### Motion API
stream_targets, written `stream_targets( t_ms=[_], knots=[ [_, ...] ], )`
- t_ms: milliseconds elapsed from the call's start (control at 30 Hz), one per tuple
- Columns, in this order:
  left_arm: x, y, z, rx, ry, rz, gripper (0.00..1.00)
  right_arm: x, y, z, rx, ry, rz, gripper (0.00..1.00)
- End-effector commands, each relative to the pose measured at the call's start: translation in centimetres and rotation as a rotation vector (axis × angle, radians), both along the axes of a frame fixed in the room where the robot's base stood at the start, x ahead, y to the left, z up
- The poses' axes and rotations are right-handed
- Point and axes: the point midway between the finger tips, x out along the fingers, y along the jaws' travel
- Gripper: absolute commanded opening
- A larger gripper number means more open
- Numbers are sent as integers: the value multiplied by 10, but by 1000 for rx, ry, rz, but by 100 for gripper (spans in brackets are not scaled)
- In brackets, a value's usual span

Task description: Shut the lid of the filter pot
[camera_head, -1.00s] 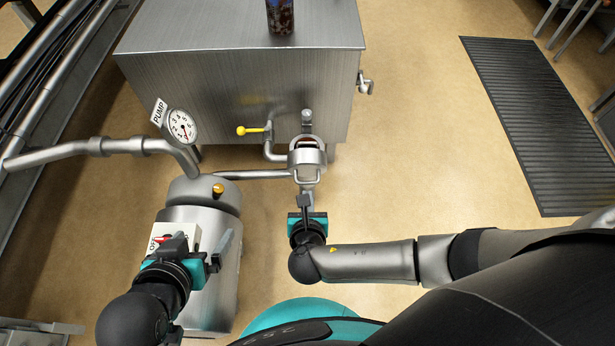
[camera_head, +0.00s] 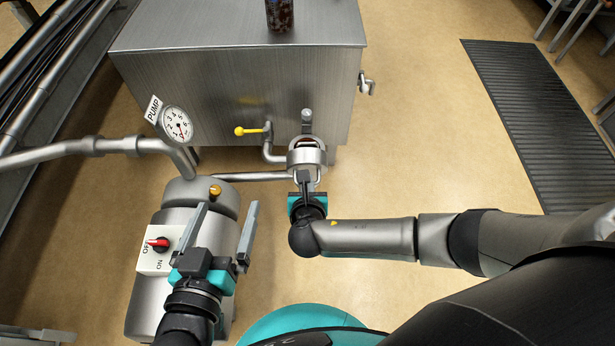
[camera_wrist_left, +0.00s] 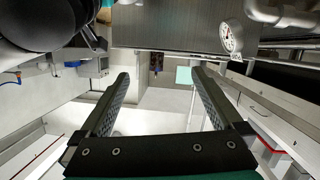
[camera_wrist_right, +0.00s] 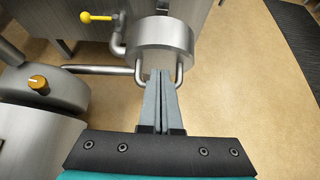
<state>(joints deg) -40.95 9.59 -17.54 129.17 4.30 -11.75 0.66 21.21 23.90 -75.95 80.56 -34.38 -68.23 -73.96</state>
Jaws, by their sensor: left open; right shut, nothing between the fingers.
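The filter pot (camera_head: 307,157) is a short steel cylinder in front of the big steel cabinet. A dark slit shows at its top, and an upright piece with a round knob (camera_head: 306,116) stands behind it; I cannot tell exactly how far the lid is open. A U-shaped wire handle hangs at its front. My right gripper (camera_head: 303,175) is shut and empty, its tips at the handle. In the right wrist view the pot (camera_wrist_right: 160,40) stands just beyond the fingertips (camera_wrist_right: 160,75); contact is unclear. My left gripper (camera_head: 228,212) is open and empty, above the pump body.
The pump (camera_head: 165,275) has a red OFF/ON switch (camera_head: 158,243) and an orange knob (camera_head: 215,190). A pressure gauge (camera_head: 177,124) and a yellow-handled valve (camera_head: 250,130) are nearby. The steel cabinet (camera_head: 235,85) blocks the back. The floor at right is clear up to the dark mat (camera_head: 540,120).

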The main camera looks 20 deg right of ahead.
Motion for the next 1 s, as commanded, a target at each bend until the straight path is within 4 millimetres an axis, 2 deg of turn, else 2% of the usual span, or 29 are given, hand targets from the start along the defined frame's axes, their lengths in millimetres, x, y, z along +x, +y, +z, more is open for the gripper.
stream_targets(
  t_ms=[400, 1000],
  knots=[
    [-5, -6, 7, -62, -94, 4, 100, 13, -4, 3, 0, 0, 0, 0],
    [-1, -3, 5, -29, -46, 2, 100, 13, -4, 5, 3, 11, 0, 0]
  ],
)
